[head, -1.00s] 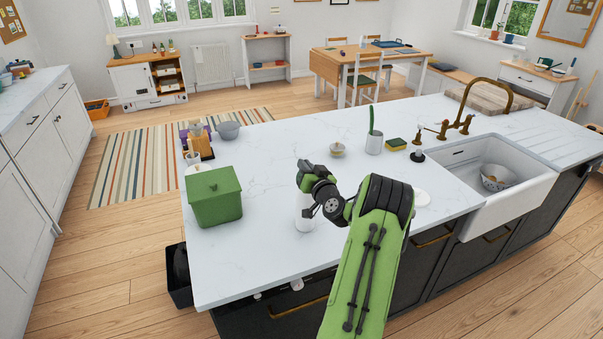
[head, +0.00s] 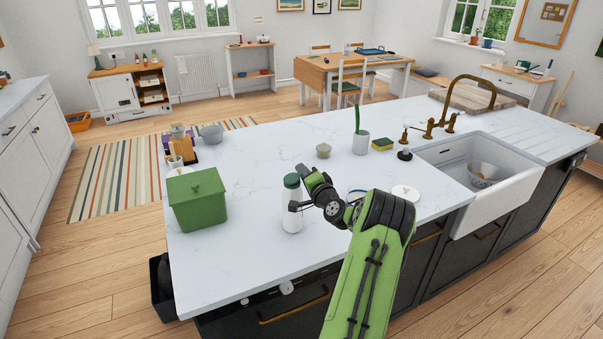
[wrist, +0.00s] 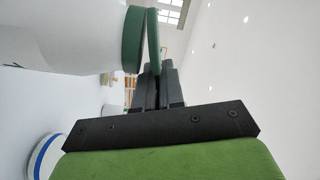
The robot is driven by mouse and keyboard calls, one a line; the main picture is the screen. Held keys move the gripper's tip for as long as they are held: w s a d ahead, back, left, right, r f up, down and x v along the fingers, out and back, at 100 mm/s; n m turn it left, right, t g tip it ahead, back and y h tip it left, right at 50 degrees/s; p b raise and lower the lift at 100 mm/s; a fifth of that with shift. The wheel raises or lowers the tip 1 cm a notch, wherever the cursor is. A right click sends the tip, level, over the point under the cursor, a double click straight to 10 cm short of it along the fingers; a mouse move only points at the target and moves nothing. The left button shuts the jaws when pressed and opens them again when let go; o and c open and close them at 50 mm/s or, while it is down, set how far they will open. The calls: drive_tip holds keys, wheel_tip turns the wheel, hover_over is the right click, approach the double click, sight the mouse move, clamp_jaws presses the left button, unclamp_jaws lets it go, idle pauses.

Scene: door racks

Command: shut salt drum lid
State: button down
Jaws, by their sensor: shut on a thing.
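The salt drum (head: 292,215) is a white cylinder standing upright on the island worktop, with a dark green top (head: 291,181). In the wrist view the drum (wrist: 70,35) lies sideways at upper left. Its green lid (wrist: 153,40) appears as a thin disc, very close to the green collar (wrist: 132,40) and slightly angled to it. My gripper (head: 301,188) is at the right side of the drum's top. In the wrist view my gripper's dark fingers (wrist: 152,88) are close together at the lid's edge, shut on it; the exact contact is partly hidden.
A green lidded box (head: 197,205) stands left of the drum. A small bowl (head: 323,150), a pot with a green stem (head: 361,143) and a white disc (head: 405,193) are behind and right. A blue-rimmed item (wrist: 42,155) is near my arm.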

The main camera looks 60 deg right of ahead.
drive_tip(key=shift+d+f+m, duration=0.1)
drive_tip(key=shift+f+m, duration=0.35)
drive_tip(key=shift+m, duration=0.25)
drive_tip(key=c, duration=1.3)
unclamp_jaws()
drive_tip(key=b+v, duration=0.4)
drive_tip(key=v, duration=1.1)
drive_tip(key=shift+s, duration=0.35)
